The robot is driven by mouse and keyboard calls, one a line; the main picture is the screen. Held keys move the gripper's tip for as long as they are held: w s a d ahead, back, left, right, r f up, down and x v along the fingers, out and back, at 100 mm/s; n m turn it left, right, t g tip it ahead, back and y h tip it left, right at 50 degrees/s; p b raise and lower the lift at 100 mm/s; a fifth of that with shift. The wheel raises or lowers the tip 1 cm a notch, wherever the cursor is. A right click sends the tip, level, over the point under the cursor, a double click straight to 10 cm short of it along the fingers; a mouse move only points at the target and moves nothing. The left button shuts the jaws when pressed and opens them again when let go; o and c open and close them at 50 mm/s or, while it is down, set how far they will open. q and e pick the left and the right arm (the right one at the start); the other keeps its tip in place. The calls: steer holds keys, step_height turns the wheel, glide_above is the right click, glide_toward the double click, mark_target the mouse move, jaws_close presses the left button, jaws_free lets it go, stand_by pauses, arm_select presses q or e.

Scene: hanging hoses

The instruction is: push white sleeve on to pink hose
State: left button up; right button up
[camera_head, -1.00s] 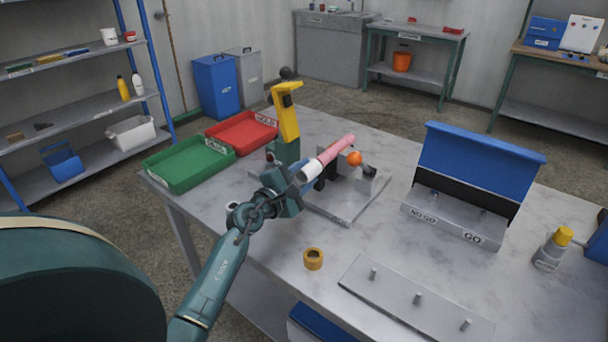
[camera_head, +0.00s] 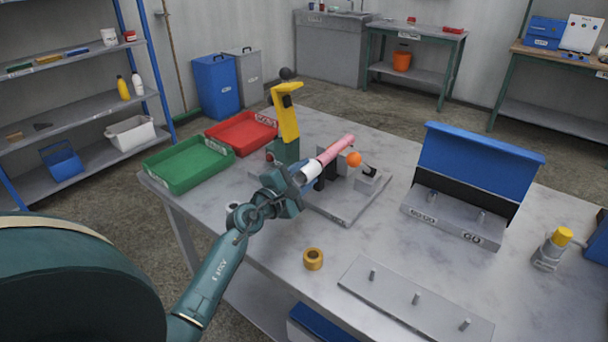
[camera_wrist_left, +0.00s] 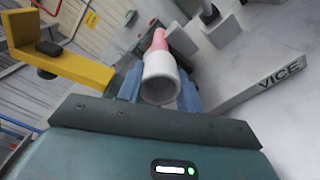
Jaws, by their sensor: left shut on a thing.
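The pink hose (camera_head: 337,148) lies at a slant in a grey vice (camera_head: 343,207) on the table. The white sleeve (camera_head: 312,170) is in line with the hose at its near end, and the two touch or overlap. My left gripper (camera_head: 303,176) is shut on the white sleeve. The left wrist view shows the sleeve (camera_wrist_left: 160,78) between the two blue fingers, its open end facing the camera and the pink hose (camera_wrist_left: 158,42) just beyond it. How far the sleeve covers the hose is hidden. My right gripper is not in view.
A yellow post (camera_head: 287,112) stands close behind my left gripper. An orange ball (camera_head: 354,159) sits beside the hose. Green (camera_head: 188,182) and red (camera_head: 242,146) trays lie to the left. A brass ring (camera_head: 313,259) and a pegged plate (camera_head: 400,300) are in front.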

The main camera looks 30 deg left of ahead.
arm_select(q)
steer(key=shift+w, duration=1.2)
stand_by(0.3)
steer(key=shift+s, duration=0.2)
steer(key=shift+s, duration=0.75)
steer(key=shift+p, duration=0.45)
stand_by(1.1)
steer(key=shift+w+d, duration=0.1)
steer(key=shift+w, duration=0.8)
steer(key=o, duration=1.1)
steer(key=shift+s+a+b, duration=0.1)
steer(key=shift+s+a, duration=0.05)
steer(key=shift+s, duration=2.05)
steer(key=shift+s+a+b, duration=0.1)
steer(key=shift+s+a, duration=0.1)
steer(key=shift+s, duration=2)
steer(key=shift+s+a+b, duration=0.1)
steer(key=shift+s+a, duration=0.05)
steer(key=shift+s, duration=2.05)
